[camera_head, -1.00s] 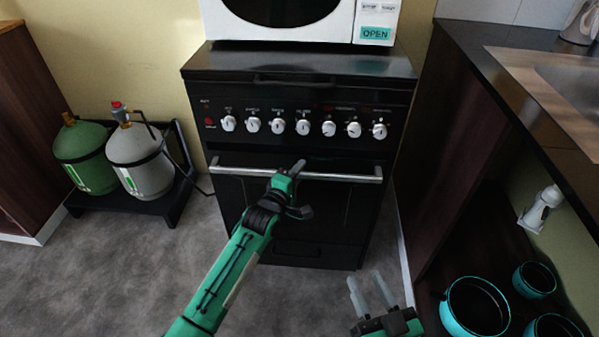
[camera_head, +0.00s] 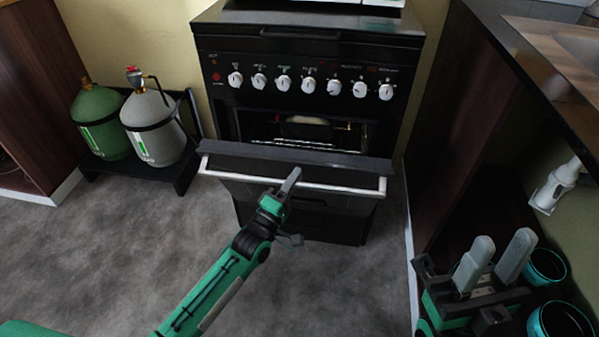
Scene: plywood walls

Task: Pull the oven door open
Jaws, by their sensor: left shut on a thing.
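The black oven (camera_head: 300,120) stands against the wall with its door (camera_head: 290,157) tilted partly open, leaning outward at the top. A rack and a pale item show in the lit cavity (camera_head: 305,133) behind it. The silver handle bar (camera_head: 345,188) runs across the door's front. My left gripper (camera_head: 290,182) is shut on the handle near its middle. My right gripper (camera_head: 494,258) is open and empty at the lower right, apart from the oven, its two grey fingers spread.
Green (camera_head: 100,115) and grey (camera_head: 152,125) gas bottles stand on a black stand at the left. A dark counter (camera_head: 490,90) borders the right, with teal-rimmed pots (camera_head: 560,322) below it. The grey floor (camera_head: 140,240) before the oven is clear.

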